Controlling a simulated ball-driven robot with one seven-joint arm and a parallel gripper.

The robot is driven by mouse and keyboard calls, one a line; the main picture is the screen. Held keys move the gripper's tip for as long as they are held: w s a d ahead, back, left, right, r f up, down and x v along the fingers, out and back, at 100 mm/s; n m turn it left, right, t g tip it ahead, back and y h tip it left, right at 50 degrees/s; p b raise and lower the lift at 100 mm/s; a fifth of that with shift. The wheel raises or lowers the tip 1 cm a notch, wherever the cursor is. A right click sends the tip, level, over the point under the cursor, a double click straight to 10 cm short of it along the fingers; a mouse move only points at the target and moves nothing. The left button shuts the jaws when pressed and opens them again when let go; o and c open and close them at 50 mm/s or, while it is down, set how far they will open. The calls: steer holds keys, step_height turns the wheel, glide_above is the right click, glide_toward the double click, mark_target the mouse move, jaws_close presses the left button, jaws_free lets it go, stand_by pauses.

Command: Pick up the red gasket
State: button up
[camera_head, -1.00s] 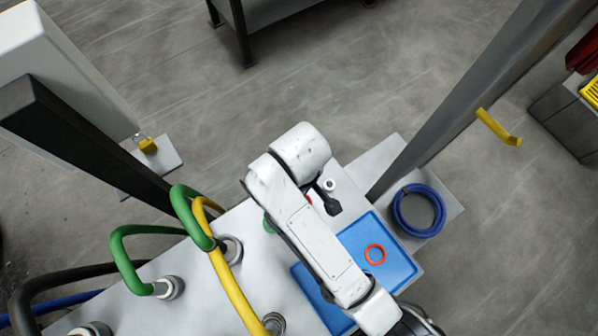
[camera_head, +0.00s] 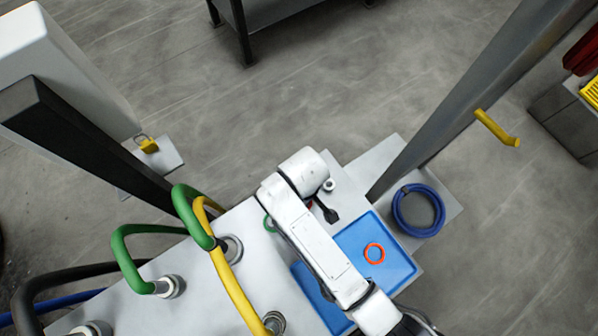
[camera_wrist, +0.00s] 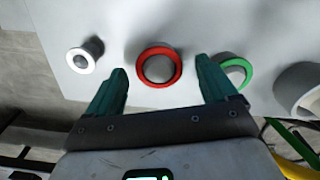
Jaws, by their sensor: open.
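In the wrist view the red gasket (camera_wrist: 141,70) is a red ring around a round grey peg on the light panel. My gripper (camera_wrist: 161,66) is open, with its two teal fingers apart and nothing between them that I can see held. The red ring shows in the gap between the fingertips, beyond them; I cannot tell the exact distance. In the head view my arm covers most of this spot, and only a sliver of red shows beside it. My fingers are not clear there.
A green ring (camera_wrist: 248,72) surrounds a peg close to the right finger. A white-ringed peg (camera_wrist: 84,57) stands left. In the head view, a blue tray (camera_head: 395,263) holds an orange-red ring (camera_head: 374,254). Green hoses (camera_head: 128,262) and a yellow hose (camera_head: 228,280) rise at left.

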steer(key=shift+f, duration=0.25)
stand_by(0.5)
steer(key=shift+c, duration=0.2)
steer(key=c, duration=0.7)
